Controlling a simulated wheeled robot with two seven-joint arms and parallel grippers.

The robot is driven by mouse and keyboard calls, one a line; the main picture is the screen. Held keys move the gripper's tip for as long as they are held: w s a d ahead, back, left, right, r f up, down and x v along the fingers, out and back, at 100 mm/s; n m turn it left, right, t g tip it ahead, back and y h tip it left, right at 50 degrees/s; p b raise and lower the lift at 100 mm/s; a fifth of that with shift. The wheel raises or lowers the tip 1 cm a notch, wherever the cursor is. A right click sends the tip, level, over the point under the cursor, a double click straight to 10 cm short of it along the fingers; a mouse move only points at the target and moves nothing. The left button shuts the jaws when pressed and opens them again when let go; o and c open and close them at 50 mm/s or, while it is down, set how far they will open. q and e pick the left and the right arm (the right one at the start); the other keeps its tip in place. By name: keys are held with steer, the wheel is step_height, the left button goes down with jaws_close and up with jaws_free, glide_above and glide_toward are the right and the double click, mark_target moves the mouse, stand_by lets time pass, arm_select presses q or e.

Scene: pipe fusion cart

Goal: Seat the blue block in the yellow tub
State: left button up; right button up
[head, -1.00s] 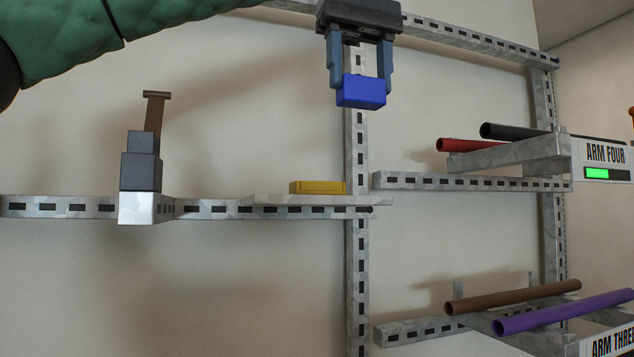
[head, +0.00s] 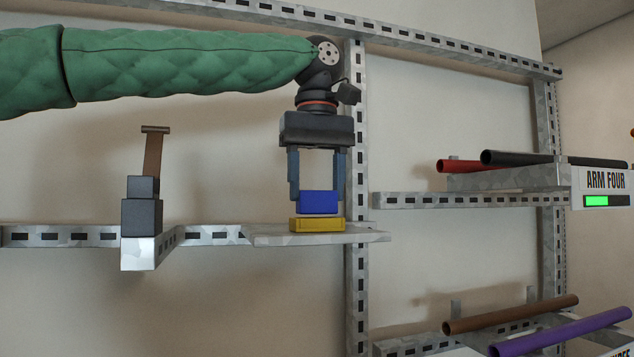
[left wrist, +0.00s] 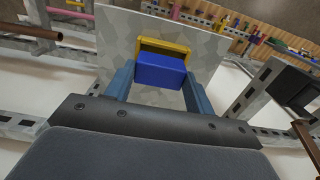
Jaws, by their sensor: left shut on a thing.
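The blue block (head: 318,202) is between the fingers of my left gripper (head: 318,192), which is shut on it. The yellow tub (head: 318,225) sits on a grey metal shelf plate (head: 268,237), directly below the block in the head view. The block's bottom is at about the tub's rim; I cannot tell whether they touch. In the left wrist view the blue block (left wrist: 160,72) covers most of the yellow tub (left wrist: 164,46), whose far rim shows beyond it. My right gripper is not in view.
A dark stepped block with a brown handle (head: 142,205) stands on the rail left of the tub. A slotted upright post (head: 356,280) runs close behind the plate's right part. Racks with coloured pipes (head: 515,312) are at right. The plate is bare beside the tub.

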arm_select(q)
steer(key=shift+f, duration=0.35)
steer(key=shift+c, duration=0.2)
steer(key=shift+f+p, duration=0.3)
steer(key=shift+f, duration=0.05)
steer(key=shift+c, duration=1.1)
steer(key=shift+s+f, duration=0.15)
steer(key=shift+s, duration=0.15)
steer(key=shift+c, duration=0.6)
steer(key=shift+w, duration=0.15)
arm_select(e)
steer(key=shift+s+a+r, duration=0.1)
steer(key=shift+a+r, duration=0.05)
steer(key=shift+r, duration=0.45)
arm_select(q)
steer(key=o, duration=1.3)
steer(key=shift+w, duration=0.2)
steer(key=shift+o, duration=0.2)
steer(key=shift+s, duration=0.1)
steer(key=shift+s, duration=0.1)
